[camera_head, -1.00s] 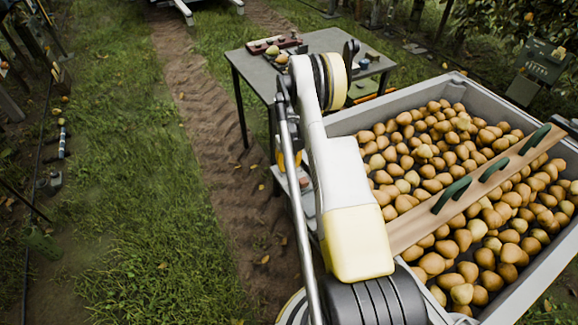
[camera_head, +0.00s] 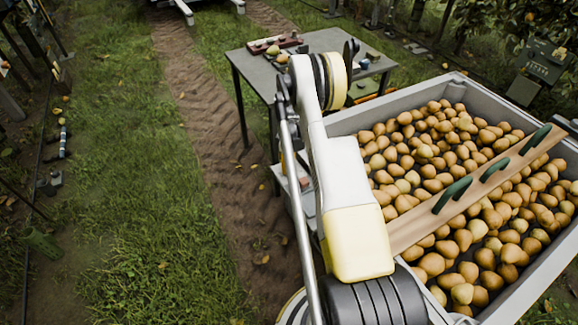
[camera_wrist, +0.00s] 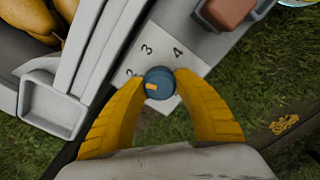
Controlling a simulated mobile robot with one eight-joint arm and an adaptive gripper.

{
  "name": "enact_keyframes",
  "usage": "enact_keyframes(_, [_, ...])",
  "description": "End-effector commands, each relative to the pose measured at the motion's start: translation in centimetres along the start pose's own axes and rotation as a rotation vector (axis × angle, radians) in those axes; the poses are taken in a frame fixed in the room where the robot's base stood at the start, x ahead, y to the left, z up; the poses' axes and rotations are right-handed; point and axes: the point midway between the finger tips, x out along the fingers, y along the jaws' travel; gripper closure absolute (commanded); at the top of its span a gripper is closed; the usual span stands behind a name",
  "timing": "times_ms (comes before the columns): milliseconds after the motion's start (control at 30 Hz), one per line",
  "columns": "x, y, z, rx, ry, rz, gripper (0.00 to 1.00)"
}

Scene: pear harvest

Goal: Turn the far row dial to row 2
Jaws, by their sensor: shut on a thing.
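The dial is a small round blue knob (camera_wrist: 159,82) with an orange mark, on a pale plate (camera_wrist: 172,56) in the wrist view. The plate shows the numbers 2, 3 and 4. The orange mark points left, close to the 2 and slightly below its direction; any number lower down is hidden by the left finger. My gripper (camera_wrist: 161,79) is shut on the knob, with one yellow finger on either side. In the head view my arm hides the dial and the gripper.
A grey bin (camera_head: 458,80) full of pears stands at the right, with a wooden board (camera_head: 405,231) with green handles across it. A grey table (camera_head: 322,42) holding small objects stands behind my arm. Grass and a dirt track lie open at the left.

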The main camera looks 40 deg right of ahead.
Motion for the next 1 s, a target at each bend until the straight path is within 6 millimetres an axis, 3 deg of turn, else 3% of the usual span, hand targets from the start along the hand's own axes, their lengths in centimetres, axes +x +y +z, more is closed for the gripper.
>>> enact_keyframes(400, [0.02, -0.05, -0.04, -0.169, 0.001, 0.0, 0.95])
enact_keyframes(900, [0.03, -0.07, -0.05, -0.188, 0.001, 0.0, 0.95])
enact_keyframes(933, [0.03, -0.07, -0.05, -0.188, 0.001, 0.0, 0.62])
enact_keyframes(1000, [0.03, -0.07, -0.05, -0.188, 0.001, 0.0, 0.41])
